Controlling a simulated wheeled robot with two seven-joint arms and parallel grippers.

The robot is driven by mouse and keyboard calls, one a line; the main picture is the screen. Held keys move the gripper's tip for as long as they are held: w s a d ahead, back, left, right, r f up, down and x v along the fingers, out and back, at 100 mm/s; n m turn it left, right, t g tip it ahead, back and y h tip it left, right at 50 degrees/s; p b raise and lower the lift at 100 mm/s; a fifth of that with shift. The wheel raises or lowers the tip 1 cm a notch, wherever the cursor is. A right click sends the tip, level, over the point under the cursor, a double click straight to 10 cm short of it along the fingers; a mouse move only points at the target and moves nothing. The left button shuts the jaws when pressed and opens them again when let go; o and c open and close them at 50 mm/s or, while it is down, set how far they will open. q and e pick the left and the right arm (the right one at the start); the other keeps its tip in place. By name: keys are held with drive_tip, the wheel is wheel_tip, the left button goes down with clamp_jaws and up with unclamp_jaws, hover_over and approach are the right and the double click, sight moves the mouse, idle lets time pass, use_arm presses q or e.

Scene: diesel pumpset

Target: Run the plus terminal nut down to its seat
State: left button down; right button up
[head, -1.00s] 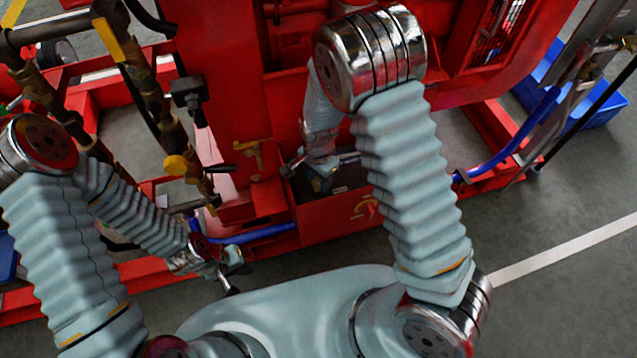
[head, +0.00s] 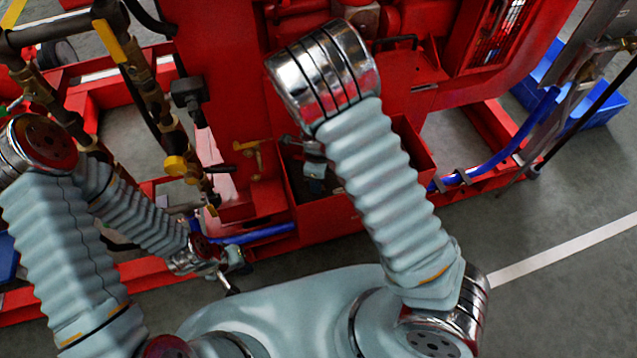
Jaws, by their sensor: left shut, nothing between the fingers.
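The plus terminal nut and its terminal are too small or hidden to make out. A red open-topped box (head: 340,217) on the pumpset frame has a dark inside, partly covered by my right arm. My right gripper (head: 315,184) is over the opening of this box, small and mostly hidden behind my own forearm. I cannot see its fingertips clearly or whether they touch anything. My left gripper (head: 229,285) is shut and empty, pointing down in front of the red base rail, left of the box and apart from it.
Brass valves and pipes (head: 175,165) stand at the left, close to my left arm. A blue hose (head: 262,233) runs along the frame left of the box; another blue hose (head: 510,148) runs at the right. A blue bin (head: 595,108) stands far right. Grey floor is clear at the lower right.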

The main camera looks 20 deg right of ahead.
drive_tip(key=shift+o, duration=1.2)
drive_tip(key=shift+r, duration=0.1)
drive_tip(key=shift+r, duration=3.45)
